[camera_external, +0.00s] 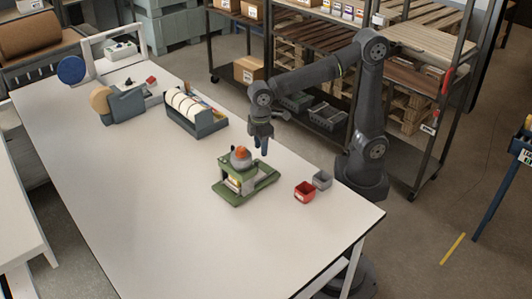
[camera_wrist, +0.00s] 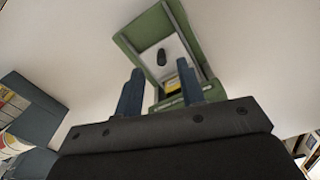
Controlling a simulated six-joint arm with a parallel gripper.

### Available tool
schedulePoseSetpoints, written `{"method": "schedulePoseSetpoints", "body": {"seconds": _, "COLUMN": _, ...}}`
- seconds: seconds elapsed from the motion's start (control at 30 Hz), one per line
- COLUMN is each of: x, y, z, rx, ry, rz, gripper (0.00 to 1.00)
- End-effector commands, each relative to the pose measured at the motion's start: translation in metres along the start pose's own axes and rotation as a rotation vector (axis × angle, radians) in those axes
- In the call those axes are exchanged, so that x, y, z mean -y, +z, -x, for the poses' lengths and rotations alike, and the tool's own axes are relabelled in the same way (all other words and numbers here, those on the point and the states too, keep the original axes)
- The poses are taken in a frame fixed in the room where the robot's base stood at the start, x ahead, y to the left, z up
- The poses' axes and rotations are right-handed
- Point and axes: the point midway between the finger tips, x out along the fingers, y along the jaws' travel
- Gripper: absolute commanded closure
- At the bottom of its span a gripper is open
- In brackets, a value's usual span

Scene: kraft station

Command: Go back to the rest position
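My gripper (camera_external: 261,146) hangs above the white table, just behind and to the right of a green device (camera_external: 245,184) with an orange-topped round part (camera_external: 240,157). My gripper looks clear of the device, though the exact gap is hard to judge.
A grey holder with white rolls (camera_external: 195,112) and a tape dispenser (camera_external: 120,105) sit farther left. The table's front (camera_external: 160,220) is bare. Shelving (camera_external: 415,65) stands behind my arm.

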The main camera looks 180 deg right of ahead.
Motion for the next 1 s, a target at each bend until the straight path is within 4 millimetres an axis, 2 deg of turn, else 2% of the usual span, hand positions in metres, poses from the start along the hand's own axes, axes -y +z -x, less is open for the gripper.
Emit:
{"method": "schedulePoseSetpoints", "body": {"seconds": 0.03, "x": 0.000, "y": -0.001, "z": 0.011, "rx": -0.005, "ry": 0.001, "rz": 0.000, "gripper": 0.64}}
{"method": "schedulePoseSetpoints", "body": {"seconds": 0.47, "x": 0.000, "y": -0.001, "z": 0.097, "rx": -0.006, "ry": 0.001, "rz": 0.000, "gripper": 0.64}}
{"method": "schedulePoseSetpoints", "body": {"seconds": 1.0, "x": 0.000, "y": 0.001, "z": -0.012, "rx": 0.006, "ry": -0.001, "rz": 0.000, "gripper": 0.64}}
